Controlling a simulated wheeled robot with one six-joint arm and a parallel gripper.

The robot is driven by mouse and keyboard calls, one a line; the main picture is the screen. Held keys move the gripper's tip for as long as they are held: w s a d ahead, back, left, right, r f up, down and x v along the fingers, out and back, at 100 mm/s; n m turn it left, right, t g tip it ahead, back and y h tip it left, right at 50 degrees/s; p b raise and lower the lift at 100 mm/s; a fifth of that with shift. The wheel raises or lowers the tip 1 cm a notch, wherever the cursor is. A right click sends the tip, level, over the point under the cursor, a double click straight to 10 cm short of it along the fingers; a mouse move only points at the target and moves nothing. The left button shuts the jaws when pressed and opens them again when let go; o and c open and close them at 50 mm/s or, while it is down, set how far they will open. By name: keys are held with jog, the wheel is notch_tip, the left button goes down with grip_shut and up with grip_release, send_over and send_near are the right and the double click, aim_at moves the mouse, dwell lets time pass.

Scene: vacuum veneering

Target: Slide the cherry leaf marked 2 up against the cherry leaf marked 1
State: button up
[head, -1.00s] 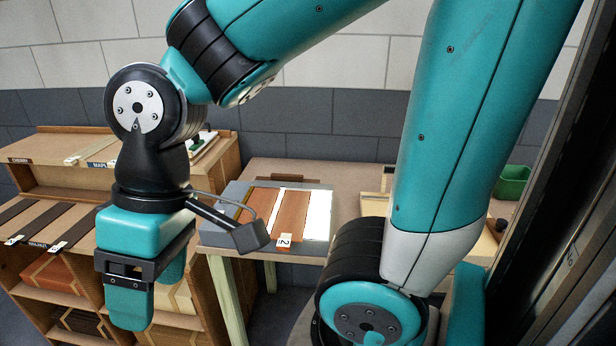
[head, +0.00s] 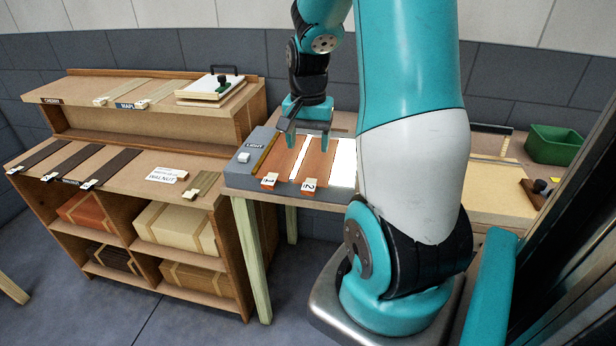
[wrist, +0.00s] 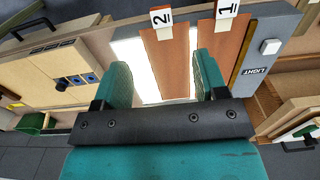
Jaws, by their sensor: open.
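The cherry leaf marked 1 (head: 280,158) and the cherry leaf marked 2 (head: 316,163) are reddish-brown strips lying side by side on a glowing light table (head: 235,181). A narrow bright gap shows between them. In the head view leaf 1 is left of leaf 2. In the wrist view leaf 2 (wrist: 166,62) lies between my fingers and leaf 1 (wrist: 222,38) is to the right. My gripper (wrist: 162,62) is open and empty, pointing down over the far part of the leaves; it also shows in the head view (head: 307,122). Its exact height is unclear.
A yellowish straight strip (head: 264,157) runs along leaf 1's left side. A shelf unit (head: 150,190) with dark strips stands left. A green bin (head: 554,145) and pale board (head: 490,190) are at right. Bright panel is bare right of leaf 2.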

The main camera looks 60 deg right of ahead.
aim_at(303, 188)
notch_tip(303, 188, down, 13)
dwell(0.3)
jog(key=shift+c, duration=0.2)
jog(key=c, duration=1)
jog(key=shift+p, duration=0.35)
jog(key=shift+w+a, duration=0.1)
jog(key=shift+w, duration=0.4)
jog(key=shift+w+a, duration=0.15)
jog(key=o, duration=1)
